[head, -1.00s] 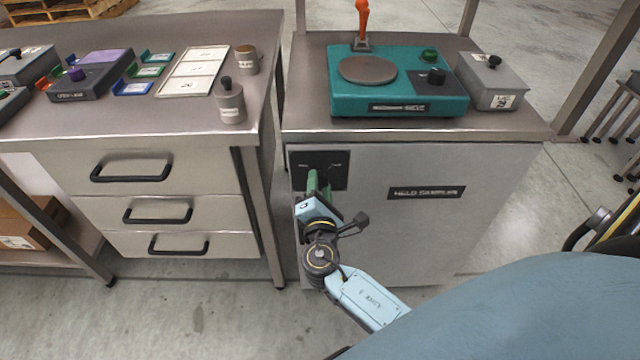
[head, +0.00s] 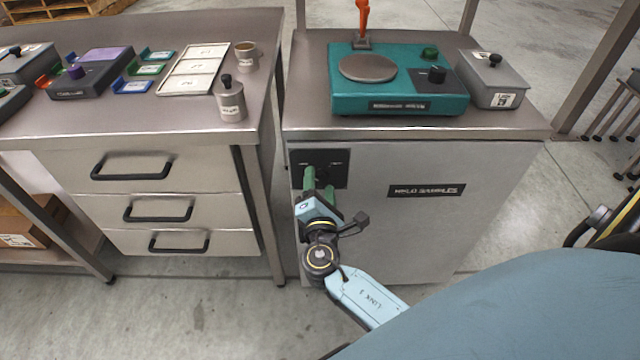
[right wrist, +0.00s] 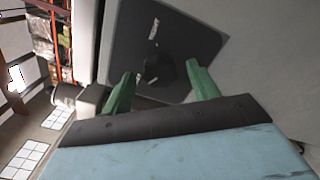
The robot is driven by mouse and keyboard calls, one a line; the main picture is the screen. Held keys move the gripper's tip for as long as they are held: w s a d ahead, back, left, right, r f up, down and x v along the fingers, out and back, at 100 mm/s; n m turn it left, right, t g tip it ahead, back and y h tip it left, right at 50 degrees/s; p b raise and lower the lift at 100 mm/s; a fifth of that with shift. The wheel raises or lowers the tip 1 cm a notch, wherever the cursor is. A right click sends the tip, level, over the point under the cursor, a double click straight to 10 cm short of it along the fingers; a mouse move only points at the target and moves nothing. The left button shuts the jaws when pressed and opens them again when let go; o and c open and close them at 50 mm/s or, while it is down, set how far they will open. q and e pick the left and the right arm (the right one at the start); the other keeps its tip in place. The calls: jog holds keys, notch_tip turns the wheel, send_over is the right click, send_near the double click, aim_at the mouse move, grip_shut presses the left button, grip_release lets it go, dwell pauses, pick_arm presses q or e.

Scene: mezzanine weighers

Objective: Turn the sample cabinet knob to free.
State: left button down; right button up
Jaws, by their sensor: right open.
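The sample cabinet (head: 430,230) is a grey metal box labelled "HELD SAMPLES". Its dark knob plate (head: 338,163) is at the upper left of the front. In the right wrist view the black knob (right wrist: 160,70) sits on the dark plate (right wrist: 190,40), with small white lettering beside it that I cannot read for sure. My right gripper (head: 320,184) is at the plate, its green fingers open. In the right wrist view the right gripper (right wrist: 162,80) has one finger on each side of the knob, with gaps. The head view hides the knob behind the gripper. My left gripper is not in view.
A teal scale (head: 400,90) and a grey lidded box (head: 492,80) stand on the cabinet top. A steel bench with drawers (head: 150,215) stands to the left, holding a tray (head: 193,70) and a knobbed canister (head: 230,100). Floor in front is clear.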

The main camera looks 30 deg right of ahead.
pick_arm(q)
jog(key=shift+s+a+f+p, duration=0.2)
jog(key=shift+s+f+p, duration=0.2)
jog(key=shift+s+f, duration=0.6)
pick_arm(e)
jog(key=v, duration=1.3)
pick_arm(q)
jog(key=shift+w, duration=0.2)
pick_arm(e)
jog(key=shift+w, duration=0.1)
